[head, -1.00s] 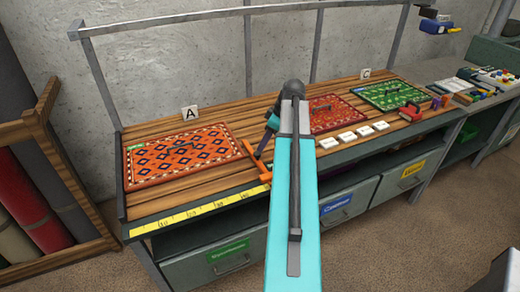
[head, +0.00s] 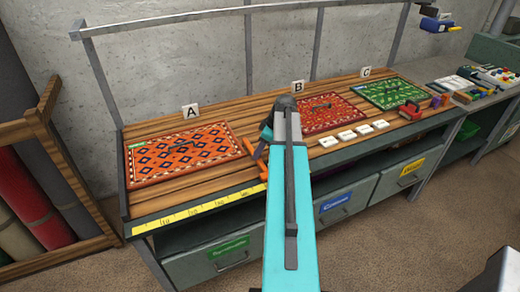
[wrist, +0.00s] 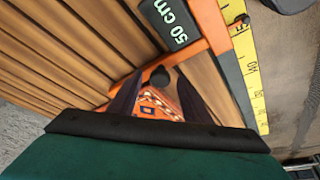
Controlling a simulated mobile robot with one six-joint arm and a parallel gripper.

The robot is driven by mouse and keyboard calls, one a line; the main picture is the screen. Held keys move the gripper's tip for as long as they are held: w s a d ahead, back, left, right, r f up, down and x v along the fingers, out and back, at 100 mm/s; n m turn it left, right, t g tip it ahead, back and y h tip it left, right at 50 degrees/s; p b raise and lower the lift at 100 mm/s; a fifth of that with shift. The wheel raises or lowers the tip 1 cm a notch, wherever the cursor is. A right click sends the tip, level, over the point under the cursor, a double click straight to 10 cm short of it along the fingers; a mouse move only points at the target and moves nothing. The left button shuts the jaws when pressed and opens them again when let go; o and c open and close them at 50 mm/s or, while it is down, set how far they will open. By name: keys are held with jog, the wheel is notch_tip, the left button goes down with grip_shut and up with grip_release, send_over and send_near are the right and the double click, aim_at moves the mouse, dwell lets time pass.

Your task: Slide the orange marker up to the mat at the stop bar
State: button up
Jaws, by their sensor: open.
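The orange marker (head: 249,147) sits near the front of the slatted bench, right of the orange diamond-patterned mat by card A (head: 215,135); my arm hides part of it. In the wrist view the marker (wrist: 209,22) is an orange frame with a "50 cm" plate and a dark round knob, close to the yellow tape (wrist: 250,60). My gripper (wrist: 160,82) is open. Its dark fingers stand on either side of the knob's line, with a patch of mat showing between them. I cannot tell whether they touch the knob. I cannot make out the stop bar.
A red mat (head: 350,116) and a green mat (head: 420,88) lie further right, by cards B and C. Small white tiles (head: 346,136) lie in front of the red mat. A red object (head: 410,112) stands near the green mat. A rail frame rises behind.

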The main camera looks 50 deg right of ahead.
jog(key=c, duration=0.9)
jog(key=shift+o, duration=0.2)
jog(key=shift+w+a+b, duration=0.25)
jog(key=shift+a+b, duration=0.3)
jog(key=shift+a, duration=0.05)
jog(key=o, duration=0.9)
jog(key=shift+c, duration=0.2)
jog(key=shift+r, duration=0.1)
jog(key=b+v, duration=0.3)
jog(key=v, duration=1)
jog(key=shift+r, duration=0.3)
